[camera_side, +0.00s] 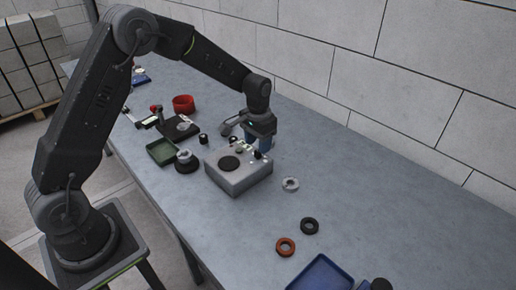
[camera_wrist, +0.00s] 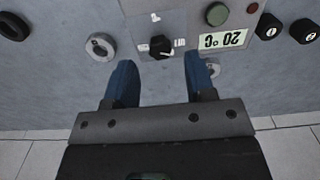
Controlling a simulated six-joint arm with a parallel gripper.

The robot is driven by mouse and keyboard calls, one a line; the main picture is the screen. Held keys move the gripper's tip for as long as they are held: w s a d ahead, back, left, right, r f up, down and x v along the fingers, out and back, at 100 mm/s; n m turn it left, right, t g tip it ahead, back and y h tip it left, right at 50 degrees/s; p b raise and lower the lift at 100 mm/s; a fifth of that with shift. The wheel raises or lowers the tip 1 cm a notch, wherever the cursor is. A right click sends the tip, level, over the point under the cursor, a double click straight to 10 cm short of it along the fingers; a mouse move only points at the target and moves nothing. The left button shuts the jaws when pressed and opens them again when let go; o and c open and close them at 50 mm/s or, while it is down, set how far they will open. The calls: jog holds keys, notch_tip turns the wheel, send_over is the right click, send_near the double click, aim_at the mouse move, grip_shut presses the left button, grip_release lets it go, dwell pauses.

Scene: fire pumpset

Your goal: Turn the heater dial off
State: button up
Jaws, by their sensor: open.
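The heater is a light grey box (camera_side: 239,179) with a round black plate on top, in the middle of the bench in the side view. In the wrist view its panel carries the black heater dial (camera_wrist: 160,46) with small white marks around it, and a display (camera_wrist: 224,40) reading 20 °C upside down. My gripper (camera_wrist: 160,72) is open, its two blue fingers apart on either side of the dial's lower part, nothing held. In the side view my gripper (camera_side: 262,145) is at the box's back right edge. The gap between fingers and dial is hard to judge.
A green button (camera_wrist: 217,13) and a red one (camera_wrist: 252,8) sit near the display. A pale ring (camera_side: 290,184), black ring (camera_side: 309,226) and orange ring (camera_side: 285,247) lie right of the heater. A green tray (camera_side: 162,152) and red bowl (camera_side: 183,104) stand left. A wall runs behind.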

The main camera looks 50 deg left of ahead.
notch_tip(320, 180, up, 11)
dwell(0.3)
jog(key=s+d+r+t, duration=0.2)
jog(key=s+r, duration=0.3)
jog(key=s, duration=0.4)
jog(key=s+d+r+t, duration=0.2)
jog(key=s+r, duration=0.4)
jog(key=s, duration=0.4)
jog(key=s+f+t, duration=0.1)
jog(key=s+f, duration=0.1)
jog(key=s, duration=0.6)
jog(key=shift+s+d+f+t, duration=0.2)
jog(key=shift+s+d+t, duration=0.1)
jog(key=shift+d, duration=0.15)
